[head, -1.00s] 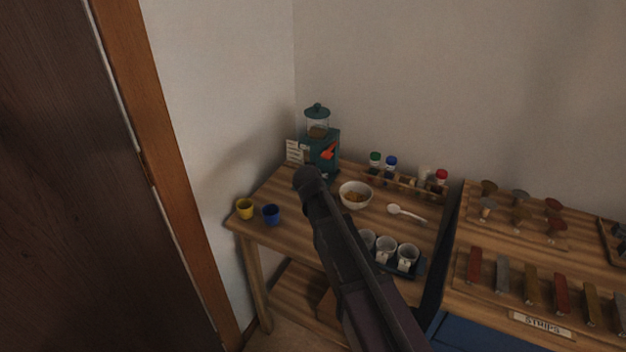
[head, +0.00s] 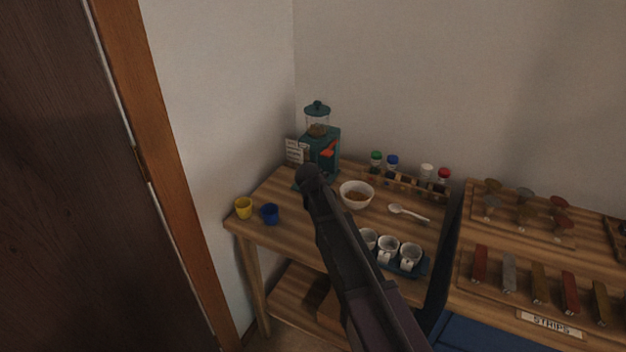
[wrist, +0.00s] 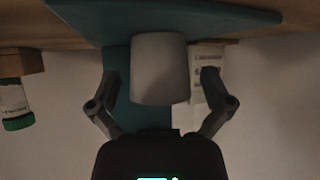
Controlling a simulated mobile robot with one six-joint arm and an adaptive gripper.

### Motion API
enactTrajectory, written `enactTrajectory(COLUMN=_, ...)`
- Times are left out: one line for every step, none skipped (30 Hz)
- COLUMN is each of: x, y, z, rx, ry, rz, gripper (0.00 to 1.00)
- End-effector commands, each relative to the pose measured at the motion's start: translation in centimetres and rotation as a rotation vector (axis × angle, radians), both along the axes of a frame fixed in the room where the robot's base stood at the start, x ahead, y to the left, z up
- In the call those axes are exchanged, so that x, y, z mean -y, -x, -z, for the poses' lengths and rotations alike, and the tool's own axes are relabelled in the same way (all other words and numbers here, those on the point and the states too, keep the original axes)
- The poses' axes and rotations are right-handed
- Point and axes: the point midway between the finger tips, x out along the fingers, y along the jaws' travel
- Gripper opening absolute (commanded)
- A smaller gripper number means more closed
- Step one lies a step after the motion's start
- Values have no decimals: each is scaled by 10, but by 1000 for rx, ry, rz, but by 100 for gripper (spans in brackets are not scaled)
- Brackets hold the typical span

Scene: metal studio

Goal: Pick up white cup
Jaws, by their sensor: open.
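In the wrist view, which looks upside down, a plain white cup (wrist: 159,68) stands on the teal base (wrist: 225,13) of a dispenser. My gripper (wrist: 160,84) is open, one finger on each side of the cup, with a visible gap on both sides. In the head view my arm hides this cup and my gripper. The teal dispenser (head: 319,145) with its clear hopper stands at the table's back corner. Several other white cups (head: 388,249) sit on a dark tray (head: 422,265) at the front right.
A white card (head: 297,151) stands left of the dispenser. A bowl (head: 357,195), a spoon (head: 408,213) and a rack of capped bottles (head: 405,186) are to the right. A yellow cup (head: 243,208) and a blue cup (head: 269,214) are at the table's left end.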

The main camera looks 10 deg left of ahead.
Motion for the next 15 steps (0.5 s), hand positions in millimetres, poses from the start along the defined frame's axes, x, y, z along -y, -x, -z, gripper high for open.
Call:
enactTrajectory(x=0, y=0, z=0, rx=0, ry=0, rz=0, gripper=100)
enactTrajectory(x=0, y=0, z=0, rx=0, ry=0, rz=0, gripper=100)
enactTrajectory(x=0, y=0, z=0, rx=0, ry=0, rz=0, gripper=100)
enactTrajectory(x=0, y=0, z=0, rx=0, ry=0, rz=0, gripper=100)
enactTrajectory(x=0, y=0, z=0, rx=0, ry=0, rz=0, gripper=100)
enactTrajectory(x=0, y=0, z=0, rx=0, ry=0, rz=0, gripper=100)
enactTrajectory(x=0, y=0, z=0, rx=0, ry=0, rz=0, gripper=100)
enactTrajectory(x=0, y=0, z=0, rx=0, ry=0, rz=0, gripper=100)
enactTrajectory(x=0, y=0, z=0, rx=0, ry=0, rz=0, gripper=100)
enactTrajectory(x=0, y=0, z=0, rx=0, ry=0, rz=0, gripper=100)
enactTrajectory(x=0, y=0, z=0, rx=0, ry=0, rz=0, gripper=100)
enactTrajectory(x=0, y=0, z=0, rx=0, ry=0, rz=0, gripper=91)
enactTrajectory(x=0, y=0, z=0, rx=0, ry=0, rz=0, gripper=82)
enactTrajectory(x=0, y=0, z=0, rx=0, ry=0, rz=0, gripper=73)
enactTrajectory(x=0, y=0, z=0, rx=0, ry=0, rz=0, gripper=61)
